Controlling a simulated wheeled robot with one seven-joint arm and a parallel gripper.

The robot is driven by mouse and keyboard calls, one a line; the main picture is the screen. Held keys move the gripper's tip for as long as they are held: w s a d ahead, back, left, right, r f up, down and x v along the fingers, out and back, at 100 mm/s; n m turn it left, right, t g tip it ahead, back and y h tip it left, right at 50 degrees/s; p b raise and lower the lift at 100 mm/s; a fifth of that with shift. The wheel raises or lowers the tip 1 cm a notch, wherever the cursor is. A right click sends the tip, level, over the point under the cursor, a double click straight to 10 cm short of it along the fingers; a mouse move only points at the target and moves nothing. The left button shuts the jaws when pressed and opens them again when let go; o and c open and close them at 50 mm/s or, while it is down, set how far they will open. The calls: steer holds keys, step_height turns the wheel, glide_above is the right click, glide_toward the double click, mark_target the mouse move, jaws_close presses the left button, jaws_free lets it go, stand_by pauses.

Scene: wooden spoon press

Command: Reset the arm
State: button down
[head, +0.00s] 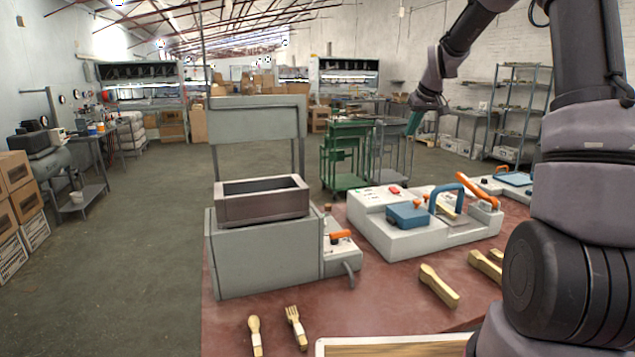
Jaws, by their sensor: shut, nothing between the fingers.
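My arm (585,130) rises on the right side of the head view and bends over at the top. Its forearm (467,35) reaches left and down to the wrist. My gripper (412,124) is small in the picture, raised in the air and pointing down, with a greenish tip. It is shut and empty, apart from the table and the machines. In the picture it overlaps the carts behind.
A red table (400,310) holds a grey press (265,255) with a metal box (262,200), and a white machine (375,222) with blue and orange handles. Wooden utensils (438,286) and a wooden fork (296,327) lie in front. A green cart (345,160) stands behind.

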steer(key=s+a+r+m, duration=0.25)
steer(key=s+r, duration=0.55)
steer(key=s, duration=0.5)
steer(key=s+a+m, duration=0.2)
steer(key=s+m, duration=0.2)
steer(key=s, duration=2.3)
steer(key=shift+a+r+t+y, duration=0.15)
steer(key=shift+r+t+y, duration=0.15)
steer(key=shift+r, duration=0.15)
